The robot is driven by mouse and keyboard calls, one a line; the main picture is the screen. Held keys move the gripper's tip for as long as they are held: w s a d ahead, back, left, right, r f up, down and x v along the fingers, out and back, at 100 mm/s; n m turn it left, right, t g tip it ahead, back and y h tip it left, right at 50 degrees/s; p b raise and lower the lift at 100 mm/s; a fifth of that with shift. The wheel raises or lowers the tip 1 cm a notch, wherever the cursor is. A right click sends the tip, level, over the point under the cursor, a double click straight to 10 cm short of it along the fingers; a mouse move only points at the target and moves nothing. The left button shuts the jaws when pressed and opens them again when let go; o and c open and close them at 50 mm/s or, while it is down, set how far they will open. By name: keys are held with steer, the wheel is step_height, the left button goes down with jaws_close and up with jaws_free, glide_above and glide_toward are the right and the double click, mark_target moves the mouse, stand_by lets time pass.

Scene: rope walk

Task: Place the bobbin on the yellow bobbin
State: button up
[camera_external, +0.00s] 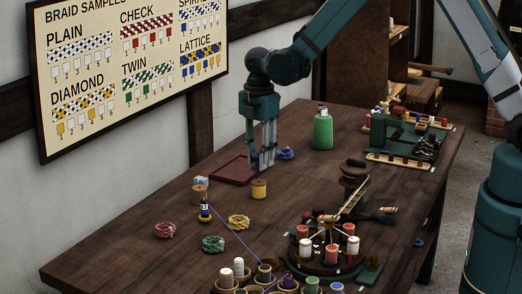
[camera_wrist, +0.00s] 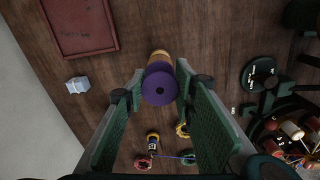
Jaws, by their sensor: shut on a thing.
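My gripper (camera_external: 262,165) is shut on a purple bobbin (camera_wrist: 159,84), which shows end-on between the fingertips in the wrist view. In the external view only a little purple (camera_external: 256,159) shows, mostly hidden by the fingers. The yellow bobbin (camera_external: 259,189) stands upright on the table, below my fingertips in the picture. In the wrist view the yellow bobbin (camera_wrist: 160,55) is partly hidden behind the purple one. The two look apart, with the purple one higher.
A dark red tray (camera_external: 235,171) lies just behind, and a blue coil (camera_external: 286,153) to the right. A round braiding stand (camera_external: 325,262) with several bobbins is front right.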

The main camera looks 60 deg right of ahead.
steer(key=shift+f, duration=1.85)
steer(key=shift+f, duration=0.15)
steer(key=o, duration=0.7)
steer(key=shift+o, duration=0.4)
steer(key=shift+r, duration=6.15)
steer(key=shift+r, duration=0.1)
